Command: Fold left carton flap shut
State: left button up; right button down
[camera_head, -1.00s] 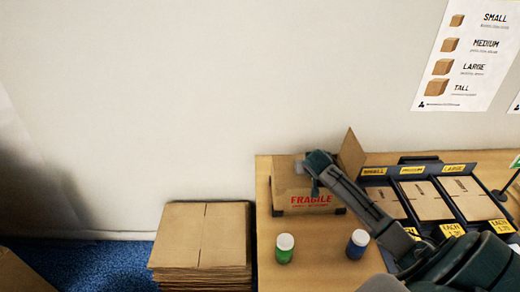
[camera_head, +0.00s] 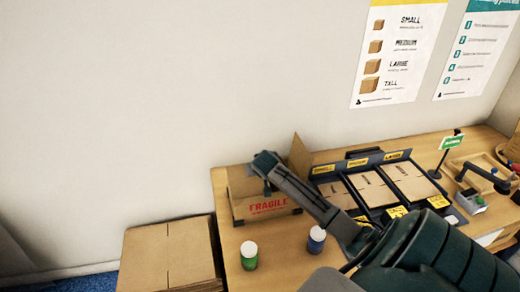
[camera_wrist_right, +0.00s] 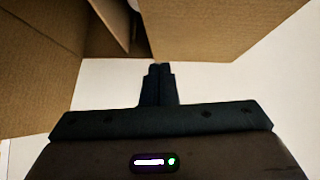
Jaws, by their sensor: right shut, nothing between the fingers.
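The open carton (camera_head: 265,208) with red FRAGILE print stands at the left back of the table. Its right flap (camera_head: 300,158) stands upright. Brown board also shows at the carton's left (camera_head: 238,183), but I cannot make out the left flap's exact angle. My right gripper (camera_head: 267,188) is over the carton, pointing down, left of the upright flap. In the right wrist view, its fingertips (camera_wrist_right: 160,69) are together and empty. Carton board (camera_wrist_right: 40,70) lies to the left there and another panel (camera_wrist_right: 215,25) above right. Contact is unclear. My left gripper is out of view.
A green-labelled bottle (camera_head: 249,256) and a blue one (camera_head: 316,240) stand in front of the carton. A dark rack (camera_head: 325,188) of flat cartons is to its right. A flat cardboard stack (camera_head: 170,255) is left of the table. My right arm crosses the table.

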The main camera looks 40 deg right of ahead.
jog(key=shift+b+v, duration=0.9)
jog(key=shift+v, duration=0.3)
pick_arm(q)
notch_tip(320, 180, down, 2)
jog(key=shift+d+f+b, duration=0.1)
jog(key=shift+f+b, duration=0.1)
jog(key=shift+b, duration=0.7)
pick_arm(e)
jog(key=d+v, duration=0.1)
jog(key=v, duration=0.7)
jog(key=shift+s+r, duration=0.15)
jog(key=shift+s, duration=0.2)
